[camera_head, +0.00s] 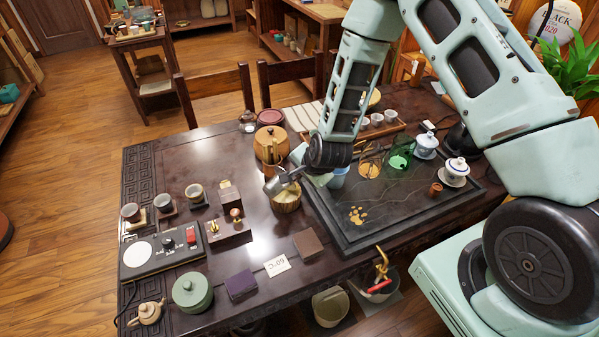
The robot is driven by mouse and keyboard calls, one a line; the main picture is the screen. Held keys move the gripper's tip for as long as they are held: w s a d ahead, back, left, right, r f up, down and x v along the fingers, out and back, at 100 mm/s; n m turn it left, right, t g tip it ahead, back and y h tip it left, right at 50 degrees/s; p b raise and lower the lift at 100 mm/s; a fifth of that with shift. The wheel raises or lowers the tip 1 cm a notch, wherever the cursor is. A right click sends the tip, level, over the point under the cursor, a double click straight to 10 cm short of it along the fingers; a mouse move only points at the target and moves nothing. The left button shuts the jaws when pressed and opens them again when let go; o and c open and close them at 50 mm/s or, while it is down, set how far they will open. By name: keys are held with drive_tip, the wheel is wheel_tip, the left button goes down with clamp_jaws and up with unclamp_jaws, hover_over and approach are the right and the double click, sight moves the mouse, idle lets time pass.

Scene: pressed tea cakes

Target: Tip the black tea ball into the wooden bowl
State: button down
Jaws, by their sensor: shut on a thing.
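A small wooden bowl (287,203) with a pale inside stands on the dark table, left of the slate tea tray. My gripper (273,186) is over the bowl's left rim, at the end of my arm coming down from the upper right. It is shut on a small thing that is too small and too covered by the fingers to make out. I cannot tell whether it touches the bowl. I cannot pick out the black tea ball; it may be hidden at the gripper or in the bowl.
The slate tray (400,205) on the right carries glassware and lidded cups. Small boxes (308,243) and a card (277,265) lie in front.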

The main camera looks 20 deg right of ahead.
drive_tip(key=f+y+b, duration=0.1)
drive_tip(key=y, duration=0.1)
drive_tip(key=f+m+g+y+b, duration=0.2)
drive_tip(key=f+y, duration=0.1)
drive_tip(key=shift+w+d+y+b, duration=0.1)
drive_tip(key=shift+d+y+b, duration=0.2)
drive_tip(key=shift+d, duration=0.05)
drive_tip(key=shift+y, duration=0.3)
idle(1.1)
